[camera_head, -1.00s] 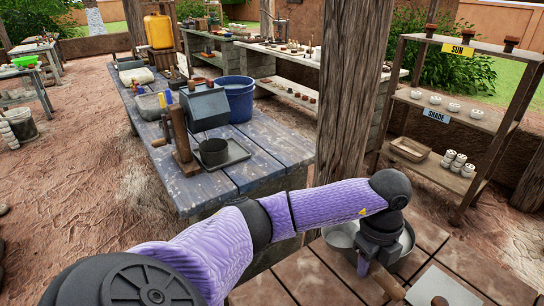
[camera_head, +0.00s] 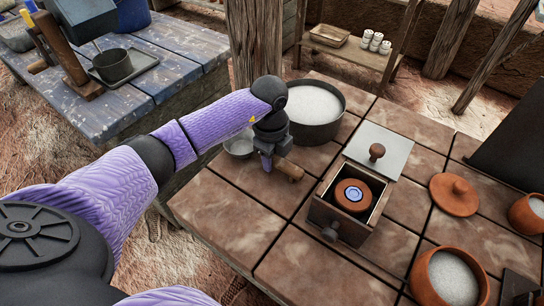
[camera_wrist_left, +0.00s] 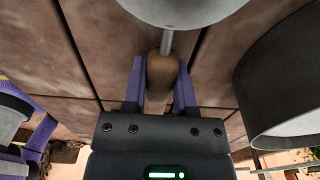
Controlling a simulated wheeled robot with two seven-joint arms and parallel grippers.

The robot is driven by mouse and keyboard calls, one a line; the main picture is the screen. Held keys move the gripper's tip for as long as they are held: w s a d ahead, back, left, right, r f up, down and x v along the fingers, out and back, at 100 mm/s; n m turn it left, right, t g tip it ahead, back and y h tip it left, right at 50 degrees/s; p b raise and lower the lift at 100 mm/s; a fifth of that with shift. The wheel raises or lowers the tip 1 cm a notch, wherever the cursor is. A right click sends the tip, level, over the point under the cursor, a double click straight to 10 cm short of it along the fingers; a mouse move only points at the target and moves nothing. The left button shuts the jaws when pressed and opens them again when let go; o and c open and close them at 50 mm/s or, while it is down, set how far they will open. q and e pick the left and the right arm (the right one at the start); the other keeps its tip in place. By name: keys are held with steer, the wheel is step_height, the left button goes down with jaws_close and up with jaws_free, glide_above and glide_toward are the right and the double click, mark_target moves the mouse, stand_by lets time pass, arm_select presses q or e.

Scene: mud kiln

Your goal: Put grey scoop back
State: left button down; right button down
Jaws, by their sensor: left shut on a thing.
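The grey scoop has a round metal bowl (camera_head: 240,145) and a wooden handle (camera_head: 289,171). My left gripper (camera_head: 268,160) is shut on the handle, at the tiled table's back left edge. In the left wrist view the handle (camera_wrist_left: 160,78) lies between the two purple fingers, and the grey bowl (camera_wrist_left: 185,10) is ahead of them, partly cut off. I cannot tell whether the scoop touches the tiles.
A dark pot of white powder (camera_head: 316,112) stands right beside the scoop. A wooden grinder box (camera_head: 350,205), a clay lid (camera_head: 453,194) and clay pots of white powder (camera_head: 448,280) stand to the right. The front left tiles (camera_head: 230,215) are clear.

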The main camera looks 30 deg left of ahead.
arm_select(q)
steer(key=c, duration=0.9)
jaws_free()
steer(key=shift+f, duration=0.15)
steer(key=o, duration=0.5)
step_height(320, 180, up, 12)
steer(key=p, duration=0.4)
steer(key=shift+a+r, duration=0.2)
arm_select(e)
steer(key=shift+t, duration=0.4)
steer(key=a+r, duration=0.1)
steer(key=w+a+r, duration=0.2)
steer(key=r, duration=0.1)
steer(key=shift+w, duration=0.25)
steer(key=shift+y, duration=0.3)
